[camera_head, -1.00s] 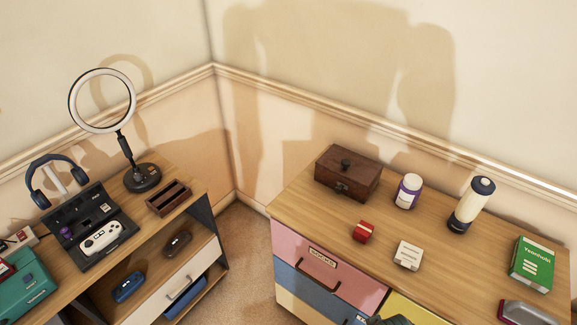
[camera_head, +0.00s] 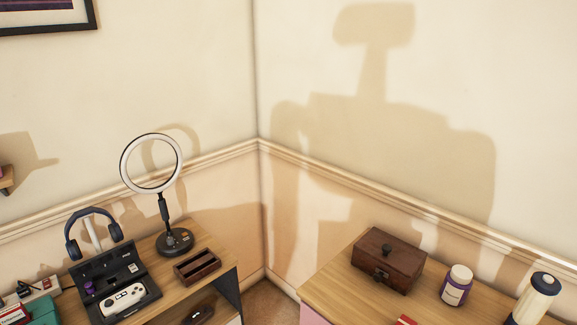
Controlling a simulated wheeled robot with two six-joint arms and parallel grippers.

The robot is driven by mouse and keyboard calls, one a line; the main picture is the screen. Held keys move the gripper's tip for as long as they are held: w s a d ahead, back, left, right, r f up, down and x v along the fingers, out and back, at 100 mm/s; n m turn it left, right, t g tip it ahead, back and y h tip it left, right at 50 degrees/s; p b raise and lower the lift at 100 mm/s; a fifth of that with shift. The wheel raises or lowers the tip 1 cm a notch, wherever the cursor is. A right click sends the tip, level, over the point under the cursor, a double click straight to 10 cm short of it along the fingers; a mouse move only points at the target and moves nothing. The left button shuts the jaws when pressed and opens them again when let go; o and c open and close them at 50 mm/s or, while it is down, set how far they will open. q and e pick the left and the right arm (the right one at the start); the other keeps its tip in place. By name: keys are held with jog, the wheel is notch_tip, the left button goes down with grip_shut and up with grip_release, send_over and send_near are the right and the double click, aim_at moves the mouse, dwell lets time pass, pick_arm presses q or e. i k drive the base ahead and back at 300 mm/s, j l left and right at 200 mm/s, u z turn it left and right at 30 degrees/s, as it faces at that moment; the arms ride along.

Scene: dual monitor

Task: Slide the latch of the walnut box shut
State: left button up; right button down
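The walnut box (camera_head: 389,262) is a dark brown wooden box with a small dark knob on its lid. It stands near the left end of the dresser top (camera_head: 336,283), in the lower right of the head view. Its lid looks closed. A small metal latch (camera_head: 381,276) shows on its front face, too small to tell whether it is slid open or shut. Neither of my grippers is in view now.
A purple-and-white bottle (camera_head: 456,285) stands just right of the box, with a cream-and-navy bottle (camera_head: 534,299) farther right. A desk at left holds a ring light (camera_head: 174,240), a headphone stand, a console case (camera_head: 115,280) and a small wooden tray (camera_head: 197,266).

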aim_at(377, 276)
jog(key=z, duration=0.85)
